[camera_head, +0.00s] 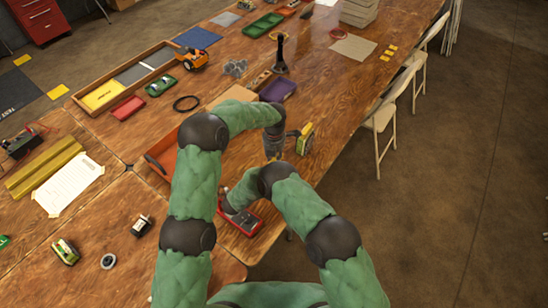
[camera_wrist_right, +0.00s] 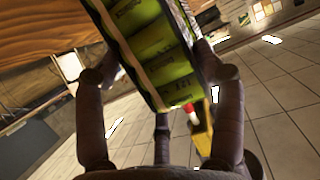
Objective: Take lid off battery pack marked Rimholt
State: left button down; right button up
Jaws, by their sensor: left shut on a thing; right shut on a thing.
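My left gripper (camera_head: 286,137) points down over the middle of the table in the head view, shut on a yellow-green and black battery pack (camera_head: 304,139) at its right side. In the right wrist view my right gripper (camera_wrist_right: 157,60) is shut on a green battery pack (camera_wrist_right: 150,38) with dark edges and printed bands, its fingers on both sides. The pack runs out of the top of that view. In the head view my right arm hides most of its own gripper. I cannot tell whether both views show the same pack. The name Rimholt and the lid cannot be made out.
A red device (camera_head: 247,221) lies by the near table edge under my right arm. Another green-yellow pack (camera_head: 66,251) is on the left table. A purple tray (camera_head: 279,90) and black stand (camera_head: 280,57) are behind the left gripper. White chairs (camera_head: 381,118) flank the table's right edge.

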pick_arm(q)
notch_tip(320, 180, up, 3)
jog(key=shift+r, duration=0.2)
pick_arm(e)
jog(key=shift+s+f, duration=0.1)
jog(key=o, duration=1.6)
jog(key=shift+o, duration=0.8)
